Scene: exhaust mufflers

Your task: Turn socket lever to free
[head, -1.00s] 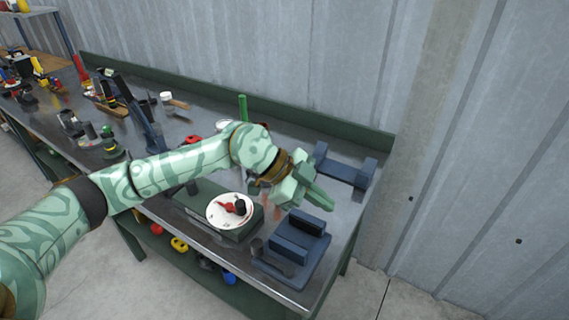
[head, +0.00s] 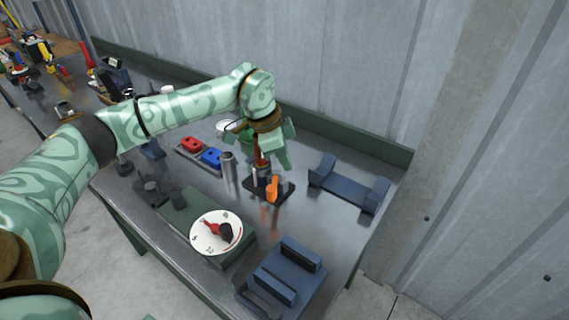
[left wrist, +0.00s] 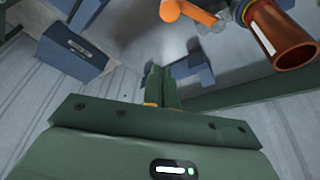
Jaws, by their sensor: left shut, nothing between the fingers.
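An orange lever (head: 272,189) stands on a small black base (head: 286,192) on the bench, just below my left gripper in the head view. It also shows at the top edge of the left wrist view (left wrist: 188,11). A copper-coloured pipe (left wrist: 283,38) stands by it; in the head view the pipe is partly hidden by my gripper. My left gripper (head: 281,164) is shut and empty, above and behind the lever, apart from it as far as I can tell. Its fingers show pressed together in the wrist view (left wrist: 163,86). My right gripper is out of view.
A white dial with a red pointer (head: 207,240) sits on a green box at the front. Blue cradles stand at the right (head: 347,187) and front (head: 262,296). A metal cylinder (head: 228,170) and a tray with red (head: 191,144) and blue (head: 211,158) pieces lie left of the lever.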

